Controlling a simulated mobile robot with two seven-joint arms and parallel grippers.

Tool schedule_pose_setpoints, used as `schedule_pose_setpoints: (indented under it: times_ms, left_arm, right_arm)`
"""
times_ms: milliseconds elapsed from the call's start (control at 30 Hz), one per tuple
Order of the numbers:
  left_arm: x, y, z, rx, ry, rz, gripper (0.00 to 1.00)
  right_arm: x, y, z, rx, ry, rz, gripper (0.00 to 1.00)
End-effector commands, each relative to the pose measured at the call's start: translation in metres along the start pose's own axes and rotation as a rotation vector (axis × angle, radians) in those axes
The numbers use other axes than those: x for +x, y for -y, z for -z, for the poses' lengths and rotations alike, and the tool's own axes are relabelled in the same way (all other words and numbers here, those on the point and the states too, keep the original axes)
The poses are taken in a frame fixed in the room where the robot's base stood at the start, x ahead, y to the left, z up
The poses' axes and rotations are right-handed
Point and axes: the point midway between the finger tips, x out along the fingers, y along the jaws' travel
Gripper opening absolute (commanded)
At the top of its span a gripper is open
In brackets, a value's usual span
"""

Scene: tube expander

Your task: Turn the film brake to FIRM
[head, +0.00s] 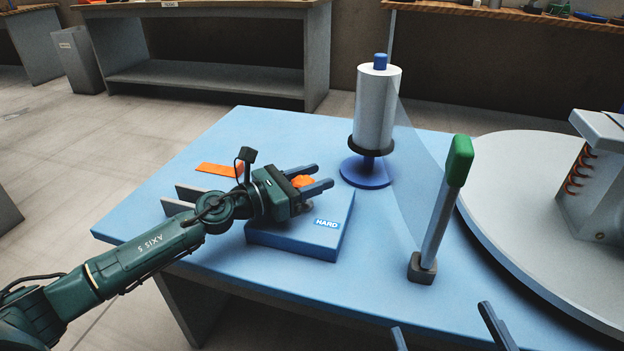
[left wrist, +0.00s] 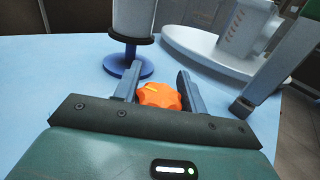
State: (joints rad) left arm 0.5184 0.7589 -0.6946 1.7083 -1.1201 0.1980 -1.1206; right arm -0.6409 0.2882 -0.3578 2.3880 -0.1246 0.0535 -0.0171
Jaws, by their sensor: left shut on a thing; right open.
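The film brake is an orange scalloped knob (head: 302,181) on a blue box (head: 290,238) whose visible label reads HARD (head: 326,223). No FIRM mark is visible. My left gripper (head: 322,177) is over the box, shut on the orange knob, partly hiding it from the head camera. In the left wrist view the knob (left wrist: 160,95) sits between the two fingers, with a pale pointer line on its top slanting slightly. My right gripper (head: 447,335) shows only as two widely spaced fingertips at the bottom edge of the head view, open and empty.
A white film roll (head: 376,110) stands on a blue spindle base (head: 366,173) behind the box. A green-topped lever (head: 445,200) stands to the right, before a large grey turntable (head: 545,215). An orange strip (head: 219,169) lies at the left. The front table area is clear.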

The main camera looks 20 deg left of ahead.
Motion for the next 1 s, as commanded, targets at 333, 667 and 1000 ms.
schedule_pose_setpoints:
  times_ms: [333,667,1000]
  left_arm:
    - [0.000,0.000,0.000,-0.001,0.001,-0.001,0.63]
    - [-0.006,0.000,0.001,-0.002,0.000,-0.001,0.63]
    - [-0.066,0.000,0.004,-0.004,-0.004,-0.003,0.63]
  right_arm:
    - [0.000,0.000,0.000,0.000,0.001,0.000,1.00]
    - [0.000,0.000,-0.001,0.000,0.000,0.000,1.00]
    - [-0.001,0.001,-0.005,0.021,-0.004,0.000,1.00]
